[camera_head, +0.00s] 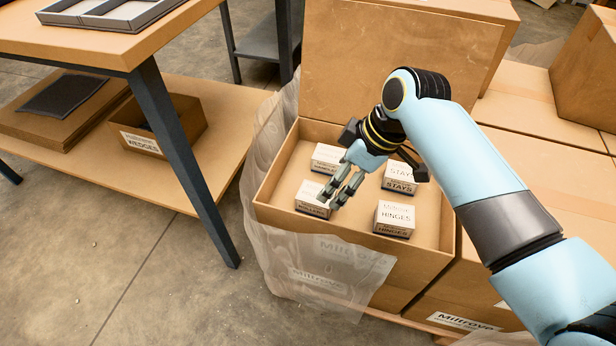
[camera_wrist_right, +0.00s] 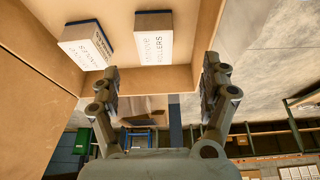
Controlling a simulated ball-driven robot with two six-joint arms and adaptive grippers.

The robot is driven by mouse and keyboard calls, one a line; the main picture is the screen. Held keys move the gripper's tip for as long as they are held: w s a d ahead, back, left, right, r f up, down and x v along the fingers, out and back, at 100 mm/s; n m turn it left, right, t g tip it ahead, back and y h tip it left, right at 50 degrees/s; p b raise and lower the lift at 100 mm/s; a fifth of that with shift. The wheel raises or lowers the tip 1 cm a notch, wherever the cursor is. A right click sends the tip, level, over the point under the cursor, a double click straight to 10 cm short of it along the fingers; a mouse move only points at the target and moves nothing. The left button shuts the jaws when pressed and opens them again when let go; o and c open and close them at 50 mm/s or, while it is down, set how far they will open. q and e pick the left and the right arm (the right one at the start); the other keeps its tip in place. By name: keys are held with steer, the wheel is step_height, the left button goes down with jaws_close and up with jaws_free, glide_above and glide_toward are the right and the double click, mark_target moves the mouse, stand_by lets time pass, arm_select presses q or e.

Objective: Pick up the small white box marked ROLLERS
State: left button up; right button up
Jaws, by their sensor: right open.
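The small white box marked ROLLERS (camera_wrist_right: 153,42) shows in the right wrist view, standing ahead of and between my fingers, beside a box marked HINGES (camera_wrist_right: 86,45). In the head view, the front-left box (camera_head: 311,199) in the open carton (camera_head: 278,188) lies right at my fingertips. Its label is partly covered and too small to read surely. My right gripper (camera_head: 330,200) is open and empty, reaching down into the carton; its spread fingers also show in the wrist view (camera_wrist_right: 158,72). I cannot tell whether a finger touches the box. My left gripper is out of view.
Other white boxes stand in the carton: STAYS (camera_head: 398,178), HINGES (camera_head: 394,219) and one at the back left (camera_head: 327,158). Carton walls, a raised flap (camera_head: 345,60) and plastic wrap (camera_head: 325,272) surround them. A table (camera_head: 100,45) stands left.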

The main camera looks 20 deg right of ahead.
mark_target(306, 203)
steer(key=shift+w+a+f+b, duration=0.2)
steer(key=shift+w+f+b, duration=0.15)
steer(key=shift+w+f, duration=0.4)
steer(key=b+x, duration=0.1)
steer(key=x, duration=0.2)
steer(key=shift+s+a+f, duration=0.1)
steer(key=shift+a+f, duration=0.05)
steer(key=shift+f, duration=0.15)
steer(key=shift+f+b, duration=0.25)
steer(key=shift+b, duration=0.1)
steer(key=b+x, duration=0.2)
steer(key=x, duration=0.2)
steer(key=shift+w+a+f+b, duration=0.15)
steer(key=shift+w+f+b, duration=0.15)
steer(key=shift+w+a+f, duration=0.1)
steer(key=shift+f, duration=0.05)
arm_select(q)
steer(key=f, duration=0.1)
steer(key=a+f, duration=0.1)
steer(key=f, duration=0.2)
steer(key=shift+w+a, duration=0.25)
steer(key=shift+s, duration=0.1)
arm_select(e)
steer(key=c, duration=1.5)
